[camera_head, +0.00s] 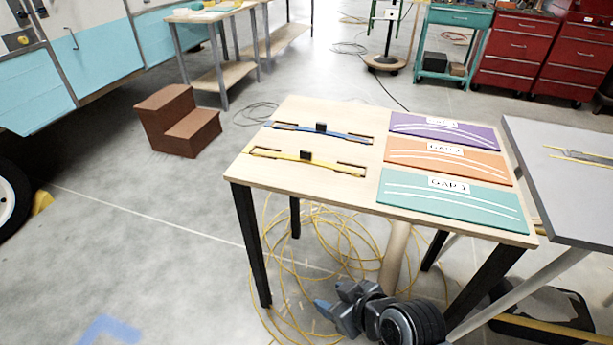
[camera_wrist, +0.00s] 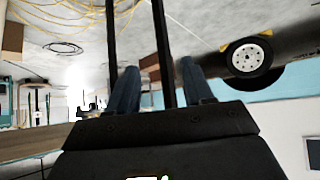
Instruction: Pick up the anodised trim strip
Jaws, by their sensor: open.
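Two thin, slightly curved strips lie on the wooden table in the head view, one blue (camera_head: 345,134) and one yellow (camera_head: 275,153). Each has a small dark block at its middle and lies over dark-edged slots. I cannot tell from the picture which one is the anodised strip. My gripper (camera_head: 332,298) is low at the bottom of the head view, in front of the table and below its top, away from both strips. In the wrist view my gripper (camera_wrist: 160,85) shows two separated fingers with nothing between them. No strip can be made out in that view.
The table (camera_head: 318,113) also bears purple (camera_head: 445,131), orange (camera_head: 440,158) and teal (camera_head: 450,192) panels, with labels. A grey table (camera_head: 570,195) stands close on the right. Yellow cable (camera_head: 268,275) lies coiled below. Brown steps (camera_head: 178,120) stand left; floor there is open.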

